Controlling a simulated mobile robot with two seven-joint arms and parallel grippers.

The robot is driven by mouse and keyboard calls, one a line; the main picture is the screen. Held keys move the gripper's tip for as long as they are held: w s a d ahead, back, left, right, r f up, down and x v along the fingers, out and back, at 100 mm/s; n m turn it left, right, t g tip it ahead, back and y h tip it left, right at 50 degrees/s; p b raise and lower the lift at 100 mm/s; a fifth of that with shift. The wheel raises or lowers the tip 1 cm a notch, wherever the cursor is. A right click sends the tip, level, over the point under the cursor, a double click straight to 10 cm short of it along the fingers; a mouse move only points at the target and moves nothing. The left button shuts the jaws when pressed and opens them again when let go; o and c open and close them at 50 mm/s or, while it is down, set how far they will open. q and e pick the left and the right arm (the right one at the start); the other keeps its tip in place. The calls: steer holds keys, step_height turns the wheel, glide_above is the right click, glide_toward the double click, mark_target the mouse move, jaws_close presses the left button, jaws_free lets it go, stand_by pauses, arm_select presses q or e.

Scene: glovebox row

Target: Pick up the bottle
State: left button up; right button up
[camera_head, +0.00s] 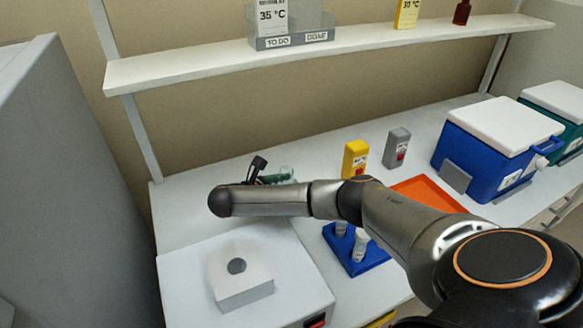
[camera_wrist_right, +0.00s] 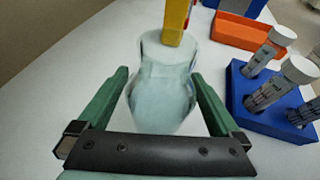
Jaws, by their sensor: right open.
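A clear, pale glass bottle (camera_wrist_right: 162,90) stands upright on the white bench in the right wrist view. It sits between the two green fingers of my right gripper (camera_wrist_right: 160,76), which is open, with a finger on each side. I cannot tell whether either finger touches the glass. In the head view, the bottle (camera_head: 287,172) shows only in part behind my right forearm. A small brown bottle (camera_head: 461,13) stands on the shelf above. My left gripper is in neither view.
A yellow box (camera_head: 355,158) and a grey box (camera_head: 397,147) stand right of the glass bottle. A blue tube rack (camera_head: 372,259), an orange tray (camera_head: 440,197) and a blue cooler (camera_head: 486,159) lie further right. A white machine (camera_head: 185,285) stands in front. A shelf (camera_head: 180,71) runs above.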

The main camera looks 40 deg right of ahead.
stand_by(0.3)
jaws_close()
stand_by(0.7)
